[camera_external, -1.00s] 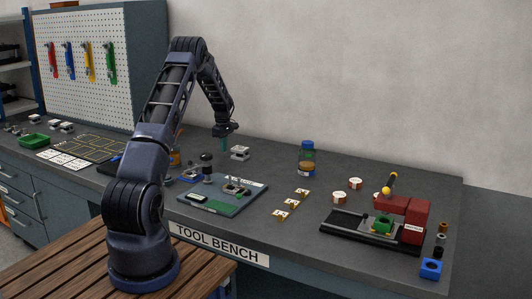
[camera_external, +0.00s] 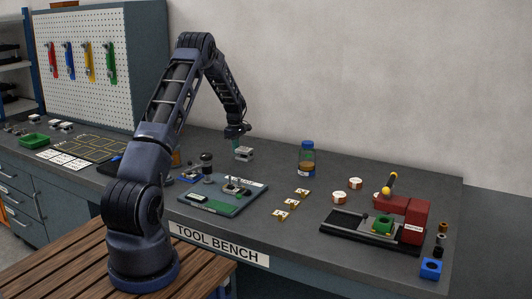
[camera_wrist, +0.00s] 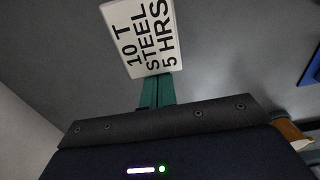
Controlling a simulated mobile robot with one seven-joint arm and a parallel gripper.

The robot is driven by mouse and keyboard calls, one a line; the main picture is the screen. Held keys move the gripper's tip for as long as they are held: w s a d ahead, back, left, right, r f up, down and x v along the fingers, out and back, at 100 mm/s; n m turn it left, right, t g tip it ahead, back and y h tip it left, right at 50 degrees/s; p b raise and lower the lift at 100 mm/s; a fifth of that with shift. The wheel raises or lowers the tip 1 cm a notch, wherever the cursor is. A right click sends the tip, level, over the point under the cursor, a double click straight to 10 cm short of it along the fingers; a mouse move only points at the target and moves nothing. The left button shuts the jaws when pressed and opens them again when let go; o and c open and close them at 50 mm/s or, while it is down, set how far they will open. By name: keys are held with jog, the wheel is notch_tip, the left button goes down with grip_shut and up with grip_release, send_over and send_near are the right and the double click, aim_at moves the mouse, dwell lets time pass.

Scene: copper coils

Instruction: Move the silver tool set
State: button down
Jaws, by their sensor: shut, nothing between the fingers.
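A silver tool set (camera_external: 244,153) sits on the bench behind the green-and-blue board. In the wrist view a white label (camera_wrist: 145,38) reads "10 T STEEL 5 HRS" and hides most of what lies under it. My gripper (camera_external: 236,146) is low over the bench, right at the left side of the silver set. Its green fingers (camera_wrist: 157,92) are shut together with nothing between them. Their tips meet the label's edge in the wrist view; I cannot tell whether they touch it.
A blue-capped jar (camera_external: 307,160) stands to the right. The board (camera_external: 215,208) with parts lies in front. Small labelled blocks (camera_external: 302,192) and a red vise (camera_external: 405,207) are farther right. A green tray (camera_external: 33,141) is at the far left. Bench between the set and jar is clear.

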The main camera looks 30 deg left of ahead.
jog(key=d, duration=1.7)
jog(key=shift+d, duration=0.4)
jog(key=shift+a, duration=0.1)
